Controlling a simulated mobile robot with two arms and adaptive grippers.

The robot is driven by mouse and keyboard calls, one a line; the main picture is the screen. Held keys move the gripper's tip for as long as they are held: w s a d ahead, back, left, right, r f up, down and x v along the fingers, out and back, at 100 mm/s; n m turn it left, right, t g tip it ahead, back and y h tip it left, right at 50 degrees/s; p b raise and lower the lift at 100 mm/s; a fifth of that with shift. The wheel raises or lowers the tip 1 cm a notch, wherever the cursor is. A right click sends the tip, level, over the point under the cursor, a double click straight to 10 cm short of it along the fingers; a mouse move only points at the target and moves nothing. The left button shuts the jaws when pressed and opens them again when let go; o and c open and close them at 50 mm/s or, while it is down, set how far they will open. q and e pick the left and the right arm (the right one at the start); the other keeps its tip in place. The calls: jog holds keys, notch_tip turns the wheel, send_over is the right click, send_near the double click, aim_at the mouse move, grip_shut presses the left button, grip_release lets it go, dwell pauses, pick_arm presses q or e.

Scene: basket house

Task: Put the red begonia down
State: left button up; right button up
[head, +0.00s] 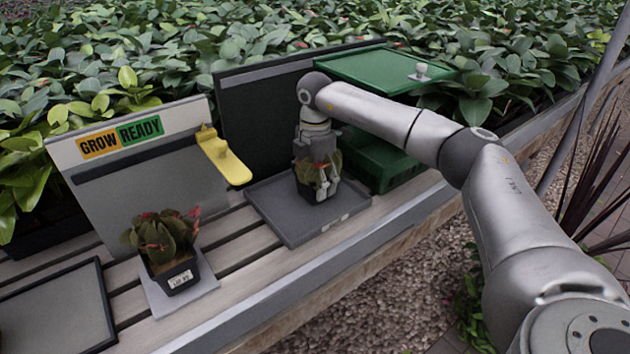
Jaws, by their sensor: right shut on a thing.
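My right gripper (317,164) reaches in from the right and points down. It is shut on a potted plant with green leaves and red bits, which I take as the red begonia (331,161). Its dark pot with a pale label is over the dark grey tray (284,222) on the slatted bench. I cannot tell whether the pot rests on the tray or hangs just above it. The gripper hides part of the plant. A second potted plant (163,241) with red tips stands upright on a light grey plate (197,300) at the left. My left gripper is not in view.
A board with a "GROW READY" sign (121,137) and yellow scoop-like piece (222,157) stands behind the second plant. A dark panel (260,110) rises behind the tray. A green box (378,165) with a raised lid (375,66) is right of the tray. A dark tray (65,310) lies front left.

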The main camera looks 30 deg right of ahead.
aim_at(314, 175)
jog(key=o, duration=1.6)
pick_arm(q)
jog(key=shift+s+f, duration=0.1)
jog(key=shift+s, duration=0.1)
pick_arm(e)
jog(key=shift+r, duration=0.4)
notch_tip(314, 175, up, 6)
jog(key=shift+a+r+p, duration=0.1)
jog(key=shift+r+p, duration=0.1)
jog(key=shift+p, duration=0.15)
jog(key=shift+s+r, duration=0.1)
jog(key=shift+r, duration=0.2)
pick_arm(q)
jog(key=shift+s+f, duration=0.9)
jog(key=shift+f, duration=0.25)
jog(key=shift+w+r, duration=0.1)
